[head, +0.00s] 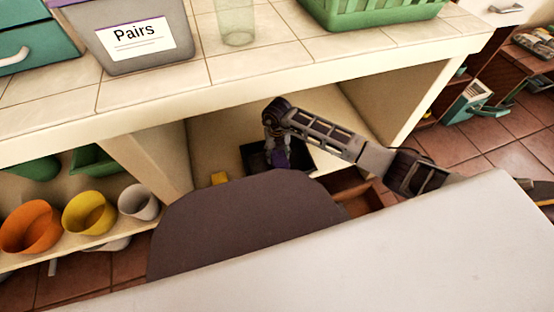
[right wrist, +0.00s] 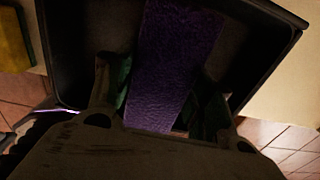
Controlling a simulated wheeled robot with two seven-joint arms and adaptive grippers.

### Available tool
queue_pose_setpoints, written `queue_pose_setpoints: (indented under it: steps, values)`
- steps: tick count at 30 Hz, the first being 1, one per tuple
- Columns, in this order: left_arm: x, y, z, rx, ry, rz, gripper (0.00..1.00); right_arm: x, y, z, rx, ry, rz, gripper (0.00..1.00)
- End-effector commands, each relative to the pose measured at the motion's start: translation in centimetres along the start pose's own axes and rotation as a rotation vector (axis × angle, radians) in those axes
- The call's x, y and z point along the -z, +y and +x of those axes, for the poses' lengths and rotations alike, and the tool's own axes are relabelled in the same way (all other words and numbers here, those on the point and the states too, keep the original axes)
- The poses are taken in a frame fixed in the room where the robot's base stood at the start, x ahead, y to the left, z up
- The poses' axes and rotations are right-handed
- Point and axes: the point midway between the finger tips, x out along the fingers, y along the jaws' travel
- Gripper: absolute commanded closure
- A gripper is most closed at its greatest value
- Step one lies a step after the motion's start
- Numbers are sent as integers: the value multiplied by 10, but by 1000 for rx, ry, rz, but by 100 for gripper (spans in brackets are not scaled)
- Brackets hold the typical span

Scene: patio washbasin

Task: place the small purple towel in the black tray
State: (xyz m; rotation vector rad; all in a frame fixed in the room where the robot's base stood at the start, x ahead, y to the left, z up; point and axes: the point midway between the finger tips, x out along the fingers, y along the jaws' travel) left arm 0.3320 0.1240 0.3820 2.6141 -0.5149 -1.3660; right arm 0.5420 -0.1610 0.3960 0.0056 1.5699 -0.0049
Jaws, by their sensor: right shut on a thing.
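The small purple towel (head: 281,159) hangs from my right gripper (head: 276,146), inside the open shelf bay under the counter. In the right wrist view, the towel (right wrist: 172,60) lies between the two fingers of the right gripper (right wrist: 168,95), which is shut on it. The black tray (head: 254,156) sits in the bay beneath the gripper. In the right wrist view, the tray (right wrist: 62,62) spreads behind the towel, which overlaps its inside. I cannot tell whether the towel touches the tray floor. My left gripper is not in view.
A yellow block (head: 219,178) lies left of the tray. The tiled counter (head: 230,70) overhangs the bay, with a divider (head: 150,160) at left and a wall (head: 400,85) at right. Orange (head: 30,228), yellow (head: 90,213) and white cups stand on the left shelf.

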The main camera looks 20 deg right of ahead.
Motion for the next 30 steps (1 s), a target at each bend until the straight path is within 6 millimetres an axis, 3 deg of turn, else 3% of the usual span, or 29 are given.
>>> queue_pose_setpoints:
  steps: [12,29,30]
  values:
    - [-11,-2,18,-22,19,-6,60,0,0,41,0,1,0,76]
    - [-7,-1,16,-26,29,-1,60,0,0,46,0,0,0,76]
    - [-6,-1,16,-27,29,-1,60,0,0,46,0,0,0,43]
